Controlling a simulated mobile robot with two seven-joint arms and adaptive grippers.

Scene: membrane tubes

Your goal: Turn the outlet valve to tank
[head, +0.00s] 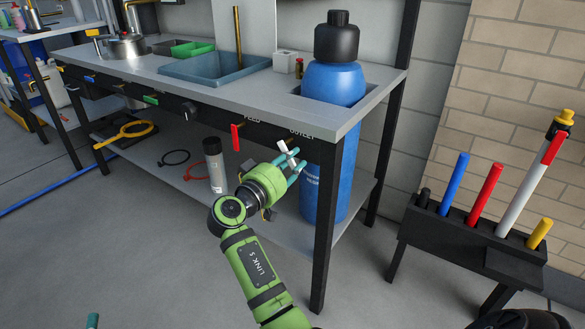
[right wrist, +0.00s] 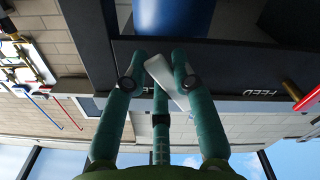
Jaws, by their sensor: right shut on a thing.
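The outlet valve has a white lever handle (head: 286,152) below the OUTLET label on the bench's front rail. My right gripper (head: 292,165) is at this handle with its teal fingers closed around it. In the right wrist view the white handle (right wrist: 168,80) lies slanted between the fingers. The valve body behind is mostly hidden. The blue tank (head: 332,85) with a black cap stands in the bench's right end, just behind the valve. Only a teal fingertip of my left gripper (head: 93,321) shows at the bottom left edge.
A red feed valve handle (head: 236,137) hangs to the left on the same rail. The bench's black front leg (head: 325,230) stands close right of my right gripper. A black rack (head: 470,240) with coloured tubes stands at the right. The floor in front is clear.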

